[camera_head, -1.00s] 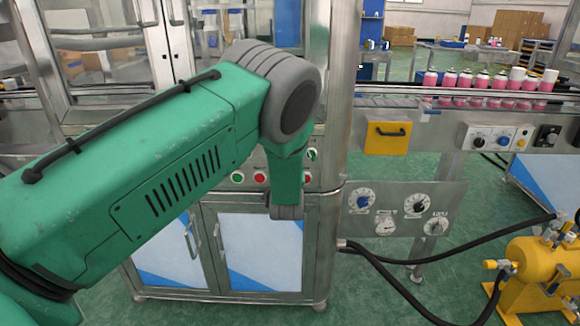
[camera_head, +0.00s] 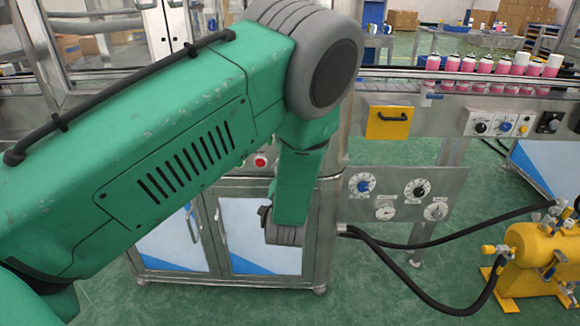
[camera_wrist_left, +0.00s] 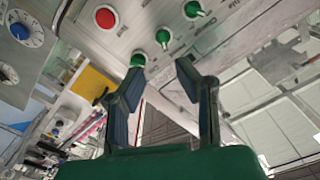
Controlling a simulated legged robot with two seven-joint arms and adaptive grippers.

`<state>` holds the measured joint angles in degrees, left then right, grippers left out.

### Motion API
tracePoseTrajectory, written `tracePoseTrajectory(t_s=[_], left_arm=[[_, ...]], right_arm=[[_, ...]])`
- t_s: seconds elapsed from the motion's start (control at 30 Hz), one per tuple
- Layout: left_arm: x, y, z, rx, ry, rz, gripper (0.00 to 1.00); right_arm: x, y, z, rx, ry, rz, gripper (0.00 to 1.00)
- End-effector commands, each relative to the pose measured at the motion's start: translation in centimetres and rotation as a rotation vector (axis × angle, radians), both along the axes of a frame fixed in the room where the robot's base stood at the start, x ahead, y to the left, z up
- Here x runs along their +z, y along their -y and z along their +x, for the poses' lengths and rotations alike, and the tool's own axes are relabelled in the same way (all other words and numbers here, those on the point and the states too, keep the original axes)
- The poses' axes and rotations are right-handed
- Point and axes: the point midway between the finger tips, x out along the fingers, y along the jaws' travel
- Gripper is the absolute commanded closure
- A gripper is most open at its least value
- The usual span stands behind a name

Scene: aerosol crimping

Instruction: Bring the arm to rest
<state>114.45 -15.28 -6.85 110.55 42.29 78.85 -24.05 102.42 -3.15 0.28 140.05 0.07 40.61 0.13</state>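My left arm (camera_head: 175,150), green with a grey joint, comes in from the left of the head view and bends down in front of the steel cabinet (camera_head: 325,220). Its gripper is not clearly visible there. In the left wrist view the left gripper (camera_wrist_left: 160,75) has its two dark fingers apart, with nothing between them. Beyond the fingertips is the cabinet's control panel (camera_wrist_left: 215,40), with a red button (camera_wrist_left: 106,18), green knobs (camera_wrist_left: 163,37) and a green button (camera_wrist_left: 138,60). The gap to the panel is hard to judge. My right gripper is not in view.
A conveyor (camera_head: 470,85) carries several pink cans at the right. A yellow tank (camera_head: 535,250) with black hoses (camera_head: 430,300) stands at the lower right. Green floor lies open between.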

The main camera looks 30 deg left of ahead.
Motion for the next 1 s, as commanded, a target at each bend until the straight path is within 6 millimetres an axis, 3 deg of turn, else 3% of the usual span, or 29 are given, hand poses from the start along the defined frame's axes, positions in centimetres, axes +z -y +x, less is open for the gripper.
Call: tracePoseTrajectory(t_s=[0.3,0.37,0.47,0.57,0.73,0.83,0.9,1.0], left_arm=[[-0.3,0.0,-0.1,-0.003,-0.010,-0.005,0.72],[-1.3,0.0,-0.6,-0.011,-0.040,-0.022,0.72],[-5.0,0.1,-2.7,-0.036,-0.155,-0.089,0.72],[-10.5,0.8,-6.7,-0.070,-0.336,-0.200,0.72],[-18.6,3.0,-16.7,-0.099,-0.688,-0.418,0.72],[-21.7,4.6,-23.4,-0.097,-0.887,-0.538,0.72],[-22.8,5.7,-27.8,-0.090,-1.014,-0.608,0.72],[-23.5,7.0,-33.0,-0.078,-1.158,-0.689,0.72]], right_arm=[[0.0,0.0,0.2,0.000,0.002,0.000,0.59],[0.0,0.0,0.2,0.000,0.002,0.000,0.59],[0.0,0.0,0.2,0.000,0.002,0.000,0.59],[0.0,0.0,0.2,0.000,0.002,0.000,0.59],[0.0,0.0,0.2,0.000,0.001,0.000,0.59],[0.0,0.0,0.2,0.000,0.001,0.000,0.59],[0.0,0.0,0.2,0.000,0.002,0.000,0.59],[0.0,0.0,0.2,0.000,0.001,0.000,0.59]])
